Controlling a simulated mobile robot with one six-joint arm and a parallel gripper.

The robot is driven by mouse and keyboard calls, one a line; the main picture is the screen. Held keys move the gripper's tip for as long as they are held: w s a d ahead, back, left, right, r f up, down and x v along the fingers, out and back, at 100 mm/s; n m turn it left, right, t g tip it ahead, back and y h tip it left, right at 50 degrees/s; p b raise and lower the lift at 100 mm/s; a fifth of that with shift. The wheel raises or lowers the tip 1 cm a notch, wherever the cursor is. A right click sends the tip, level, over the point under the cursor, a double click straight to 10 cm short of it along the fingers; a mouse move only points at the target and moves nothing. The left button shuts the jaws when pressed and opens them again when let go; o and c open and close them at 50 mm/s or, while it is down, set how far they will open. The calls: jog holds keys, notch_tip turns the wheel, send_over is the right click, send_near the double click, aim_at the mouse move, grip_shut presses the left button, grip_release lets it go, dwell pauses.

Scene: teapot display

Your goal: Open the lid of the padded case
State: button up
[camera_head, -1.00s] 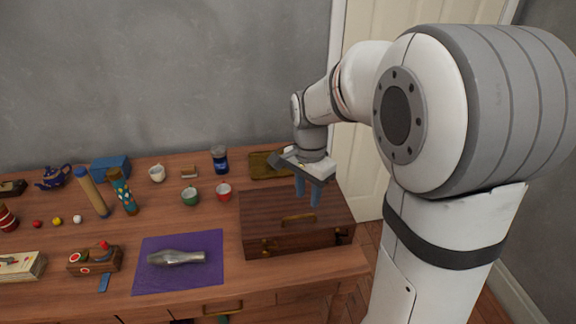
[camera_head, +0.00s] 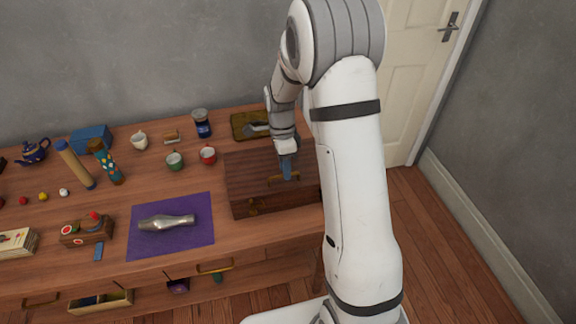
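The padded case (camera_head: 250,177) is a dark brown wooden box at the right end of the wooden table. Its lid is down, and it has brass fittings at the front and a brass handle (camera_head: 276,181) on top. My gripper (camera_head: 287,170) points down over the lid, with its blue fingers at the handle. Only one finger shows clearly, so I cannot tell whether they are closed on the handle or just beside it.
A wooden tray (camera_head: 240,123) lies behind the case.

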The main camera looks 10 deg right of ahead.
jog(key=shift+f, duration=0.35)
jog(key=shift+c, duration=0.5)
grip_shut()
